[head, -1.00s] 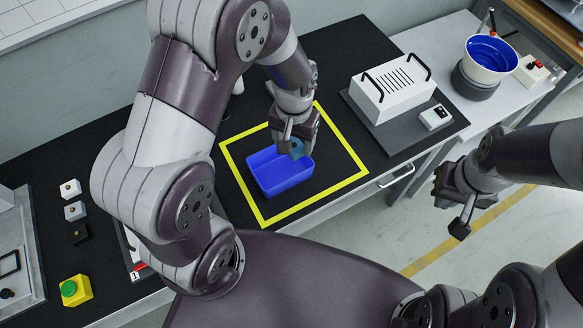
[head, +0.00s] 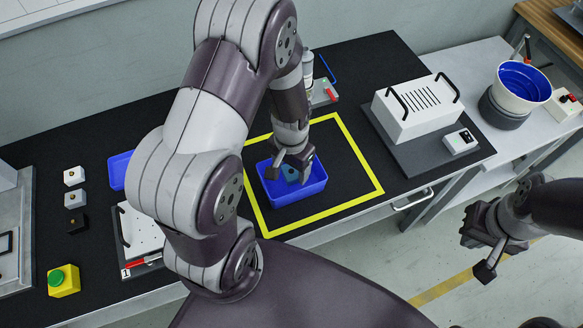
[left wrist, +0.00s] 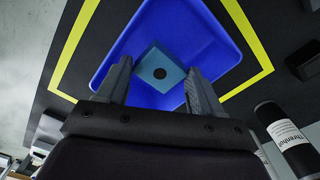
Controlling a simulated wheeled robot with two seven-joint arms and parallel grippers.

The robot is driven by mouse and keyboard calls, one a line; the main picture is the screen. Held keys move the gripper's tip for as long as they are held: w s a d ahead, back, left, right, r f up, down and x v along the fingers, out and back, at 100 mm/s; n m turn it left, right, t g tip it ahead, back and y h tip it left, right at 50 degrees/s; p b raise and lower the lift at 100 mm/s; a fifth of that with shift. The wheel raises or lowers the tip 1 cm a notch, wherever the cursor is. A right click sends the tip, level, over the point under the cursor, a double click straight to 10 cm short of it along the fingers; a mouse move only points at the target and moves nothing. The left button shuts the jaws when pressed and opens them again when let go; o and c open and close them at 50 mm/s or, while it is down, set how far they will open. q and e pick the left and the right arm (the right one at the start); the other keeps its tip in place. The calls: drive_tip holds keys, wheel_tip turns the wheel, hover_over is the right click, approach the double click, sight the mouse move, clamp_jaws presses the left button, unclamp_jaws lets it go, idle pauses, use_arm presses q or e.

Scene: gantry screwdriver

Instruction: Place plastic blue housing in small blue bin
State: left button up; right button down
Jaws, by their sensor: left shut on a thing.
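The small blue bin (head: 312,187) stands inside the yellow square outline on the black bench top. My left gripper (head: 292,167) reaches down into the bin and is shut on the blue housing (head: 291,175), which is mostly hidden by the fingers in the head view.
A white box with black handles (head: 417,107) stands right of the yellow outline (head: 352,150). Another blue bin (head: 119,170) is partly hidden behind my left arm. A yellow block with a green button (head: 63,281) sits at the left. The black bench inside the outline is clear around the bin.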

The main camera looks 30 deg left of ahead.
use_arm(q)
drive_tip(key=shift+w+f, duration=0.1)
drive_tip(key=shift+f, duration=0.35)
drive_tip(key=shift+f, duration=0.15)
drive_tip(key=shift+f+b, duration=0.3)
drive_tip(key=shift+f, duration=0.1)
drive_tip(key=o, duration=0.8)
drive_tip(key=shift+r, duration=0.1)
